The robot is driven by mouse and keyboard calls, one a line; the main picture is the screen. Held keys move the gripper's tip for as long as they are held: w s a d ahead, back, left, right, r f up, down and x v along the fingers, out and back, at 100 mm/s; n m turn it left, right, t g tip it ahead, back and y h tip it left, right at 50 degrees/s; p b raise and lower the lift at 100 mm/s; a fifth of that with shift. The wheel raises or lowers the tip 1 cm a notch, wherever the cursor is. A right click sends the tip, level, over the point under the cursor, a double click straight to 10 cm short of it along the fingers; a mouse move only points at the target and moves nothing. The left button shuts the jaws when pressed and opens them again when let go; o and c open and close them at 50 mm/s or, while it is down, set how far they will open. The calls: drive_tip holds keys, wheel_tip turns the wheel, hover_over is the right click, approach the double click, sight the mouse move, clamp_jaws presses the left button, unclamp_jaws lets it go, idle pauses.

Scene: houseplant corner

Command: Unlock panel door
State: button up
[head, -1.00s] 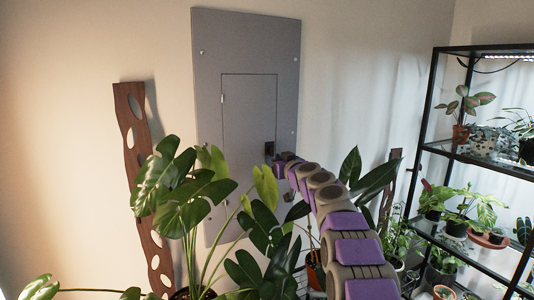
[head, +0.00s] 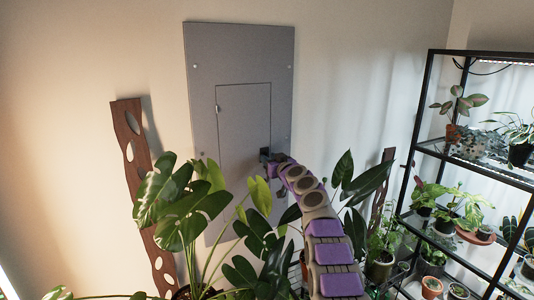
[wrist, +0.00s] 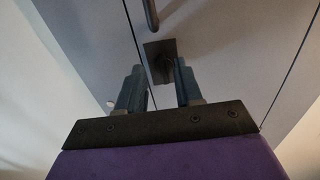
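The grey panel (head: 225,60) is on the wall, with an inset door (head: 243,120) that looks closed. A dark latch (head: 265,152) sits at the door's right edge. In the wrist view, a dark square latch plate (wrist: 161,62) with a raised, shadowed part lies just beyond my fingertips, and a dark curved bar (wrist: 151,14) is above it. My gripper (wrist: 159,72) is open, its two fingers apart with the plate's lower part between them in the picture. I cannot tell whether they touch the latch. In the head view, my gripper (head: 272,163) is right at the latch.
A large-leaved plant (head: 185,205) stands in front of the panel's lower left, its leaves near my arm. A dark wooden strip with holes (head: 140,180) leans at the left. A black shelf (head: 415,150) with potted plants stands at the right.

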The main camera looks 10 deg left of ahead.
drive_tip(key=shift+w+a+f+p, duration=0.15)
drive_tip(key=shift+a+p, duration=0.4)
drive_tip(key=shift+a, duration=0.3)
drive_tip(key=shift+w+d, duration=0.1)
drive_tip(key=shift+d, duration=0.55)
drive_tip(key=c, duration=0.4)
clamp_jaws()
drive_tip(key=shift+a, duration=0.1)
